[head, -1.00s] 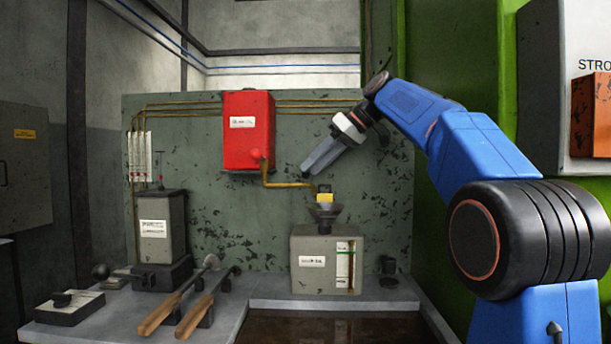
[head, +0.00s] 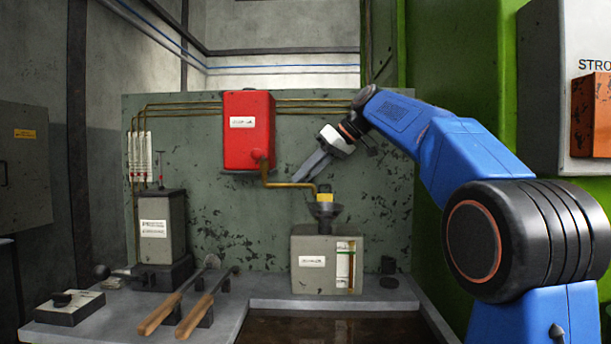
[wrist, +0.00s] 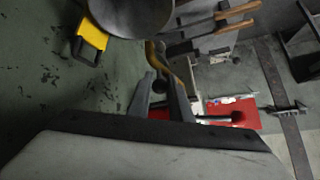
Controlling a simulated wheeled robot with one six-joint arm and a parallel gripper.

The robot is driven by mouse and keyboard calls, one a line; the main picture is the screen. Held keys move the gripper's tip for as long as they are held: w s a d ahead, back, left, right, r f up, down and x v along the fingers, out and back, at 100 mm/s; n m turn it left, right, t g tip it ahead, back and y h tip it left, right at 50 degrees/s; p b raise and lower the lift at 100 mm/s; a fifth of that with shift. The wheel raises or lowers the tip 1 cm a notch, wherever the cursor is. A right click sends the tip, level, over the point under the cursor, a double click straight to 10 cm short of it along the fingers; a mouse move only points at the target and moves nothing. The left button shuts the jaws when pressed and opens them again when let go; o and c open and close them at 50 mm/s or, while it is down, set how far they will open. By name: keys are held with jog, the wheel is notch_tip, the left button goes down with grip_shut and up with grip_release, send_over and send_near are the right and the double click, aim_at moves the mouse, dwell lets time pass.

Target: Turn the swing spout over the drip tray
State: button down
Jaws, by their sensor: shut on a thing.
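The brass swing spout (head: 284,185) runs from the red tank (head: 249,130) to the right and ends above the dark funnel (head: 325,211) on the grey box. A yellow part (head: 325,197) sits by its end. My gripper (head: 301,179) reaches down from the upper right to the spout. In the wrist view, its fingers (wrist: 162,95) are shut on the brass spout (wrist: 182,68), beside the funnel (wrist: 130,14) and yellow part (wrist: 92,38). A dark, shallow tray (head: 245,318) with a grey rim, seemingly the drip tray, lies at the front; its near side is cut off.
The grey box (head: 311,264) with a gauge stands below the funnel. A grey tank (head: 161,228) stands left, with two wooden-handled tools (head: 190,318) before it. A green wall panel (head: 215,215) is close behind the spout. The green frame (head: 440,60) borders my arm at right.

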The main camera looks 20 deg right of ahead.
jog(key=shift+s, duration=0.1)
jog(key=s+a+m+t+h, duration=0.1)
jog(key=s+a+m+h, duration=0.3)
jog(key=m, duration=0.5)
jog(key=s+a+m+h, duration=0.4)
jog(key=a+m+h, duration=0.5)
jog(key=a+m, duration=0.1)
jog(key=shift+s+a+m+t+h, duration=0.15)
jog(key=shift+a+m+t+h, duration=0.15)
jog(key=shift+t, duration=0.1)
dwell(0.4)
dwell(0.4)
jog(key=c, duration=1.6)
grip_release()
